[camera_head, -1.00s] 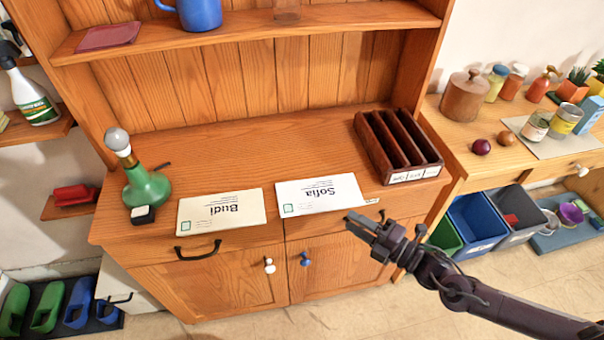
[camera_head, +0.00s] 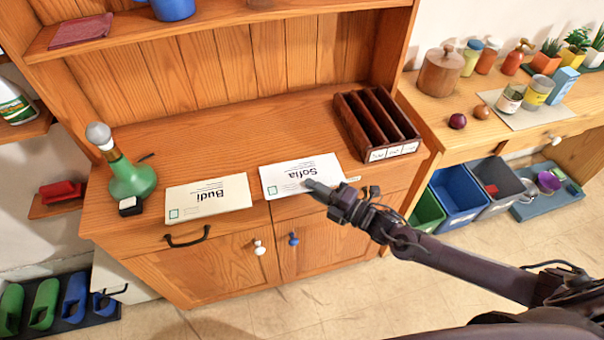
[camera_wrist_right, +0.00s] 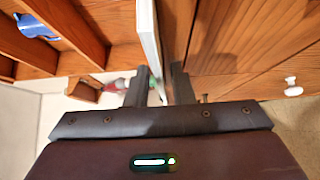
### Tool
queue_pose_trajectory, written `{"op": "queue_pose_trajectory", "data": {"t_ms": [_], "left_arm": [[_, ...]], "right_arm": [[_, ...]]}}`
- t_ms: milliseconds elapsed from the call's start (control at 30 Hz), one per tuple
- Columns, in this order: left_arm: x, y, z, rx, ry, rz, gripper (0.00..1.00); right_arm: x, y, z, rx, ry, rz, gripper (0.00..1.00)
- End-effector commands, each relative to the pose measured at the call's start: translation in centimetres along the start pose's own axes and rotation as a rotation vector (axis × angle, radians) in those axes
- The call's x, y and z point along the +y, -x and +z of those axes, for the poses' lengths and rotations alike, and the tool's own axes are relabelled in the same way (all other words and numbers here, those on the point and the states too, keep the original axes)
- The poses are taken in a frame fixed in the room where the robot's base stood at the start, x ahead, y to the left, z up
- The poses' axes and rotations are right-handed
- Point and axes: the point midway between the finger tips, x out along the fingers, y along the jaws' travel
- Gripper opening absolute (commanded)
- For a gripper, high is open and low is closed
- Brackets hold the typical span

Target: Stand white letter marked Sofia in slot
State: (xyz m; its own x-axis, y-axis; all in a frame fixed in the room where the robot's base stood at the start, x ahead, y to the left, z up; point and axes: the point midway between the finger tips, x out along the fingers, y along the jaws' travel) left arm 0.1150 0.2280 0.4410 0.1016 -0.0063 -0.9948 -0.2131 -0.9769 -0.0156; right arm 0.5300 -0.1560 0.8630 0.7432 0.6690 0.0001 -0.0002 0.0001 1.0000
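The white letter marked Sofia (camera_head: 285,177) lies flat on the cabinet top near its front edge, its writing upside down to me. My right gripper (camera_head: 312,186) is at the letter's front edge. In the right wrist view the fingers of the gripper (camera_wrist_right: 158,88) are apart, and the letter's white edge (camera_wrist_right: 149,35) reaches into the gap between them. I cannot tell whether either finger touches it. The dark brown rack (camera_head: 350,122) with upright slots stands behind and to the right, with small labels along its front. My left gripper is not in view.
A cream letter marked Budi (camera_head: 208,198) lies just left of Sofia. A shelf (camera_head: 220,28) overhangs the back. The cabinet top between the bottle and the rack is clear behind the letters.

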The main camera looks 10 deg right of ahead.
Motion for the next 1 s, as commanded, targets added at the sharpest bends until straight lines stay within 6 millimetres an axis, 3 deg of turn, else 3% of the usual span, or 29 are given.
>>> {"op": "queue_pose_trajectory", "data": {"t_ms": [167, 667, 867, 1000], "left_arm": [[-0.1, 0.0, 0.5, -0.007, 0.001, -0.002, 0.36], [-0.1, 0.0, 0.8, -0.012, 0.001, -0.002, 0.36], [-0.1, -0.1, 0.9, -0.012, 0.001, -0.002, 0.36], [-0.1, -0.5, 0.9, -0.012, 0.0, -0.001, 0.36]], "right_arm": [[0.0, 0.0, 0.0, 0.0, 0.0, 0.0, 0.0], [0.8, 0.1, 0.1, -0.001, 0.001, 0.0, 0.0], [4.0, 0.1, 0.1, 0.001, 0.003, 0.002, 0.0], [8.3, 0.1, 0.0, 0.003, 0.005, 0.003, 0.0]]}}
